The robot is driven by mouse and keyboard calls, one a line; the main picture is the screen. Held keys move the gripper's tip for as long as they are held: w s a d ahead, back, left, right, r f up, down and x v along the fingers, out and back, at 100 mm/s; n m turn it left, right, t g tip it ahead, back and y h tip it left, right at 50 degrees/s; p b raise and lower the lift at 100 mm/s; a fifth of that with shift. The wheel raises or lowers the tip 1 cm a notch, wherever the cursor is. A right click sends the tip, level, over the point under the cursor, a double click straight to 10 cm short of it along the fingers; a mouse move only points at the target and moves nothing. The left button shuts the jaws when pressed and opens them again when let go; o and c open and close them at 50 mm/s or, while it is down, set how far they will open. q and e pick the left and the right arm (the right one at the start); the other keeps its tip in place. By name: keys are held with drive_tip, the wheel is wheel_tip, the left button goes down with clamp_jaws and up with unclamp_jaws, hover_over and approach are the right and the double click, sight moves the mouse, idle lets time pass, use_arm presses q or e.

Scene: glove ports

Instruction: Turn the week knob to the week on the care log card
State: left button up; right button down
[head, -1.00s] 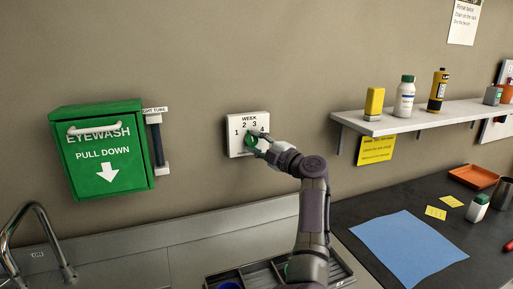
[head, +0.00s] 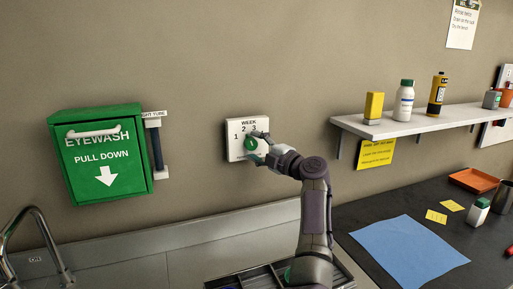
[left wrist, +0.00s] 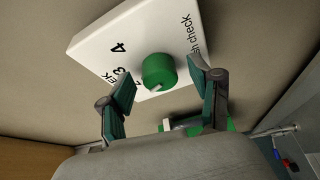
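A white week panel (head: 235,153) with numbers and a round green knob (head: 251,143) is on the wall. My left gripper (head: 259,146) is at the knob. In the left wrist view its two fingers (left wrist: 162,74) are spread on either side of the knob (left wrist: 158,72), with small gaps. A pale mark shows low on the knob there; I cannot tell which number it points at. The panel (left wrist: 101,38) shows a 4 and a 3 in that view. A yellow card (head: 376,152) hangs under the shelf; its text is too small to read. My right gripper is not in view.
A green eyewash box (head: 100,155) hangs left of the panel. A shelf (head: 415,118) with bottles is on the right. A blue mat (head: 408,245) lies on the dark counter. A tap (head: 40,230) stands at lower left.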

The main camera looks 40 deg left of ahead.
use_arm(q)
drive_tip(key=shift+d, duration=0.15)
drive_tip(key=d, duration=0.7)
drive_tip(key=shift+s+f, duration=0.25)
drive_tip(key=shift+s, duration=0.1)
drive_tip(key=shift+d, duration=0.1)
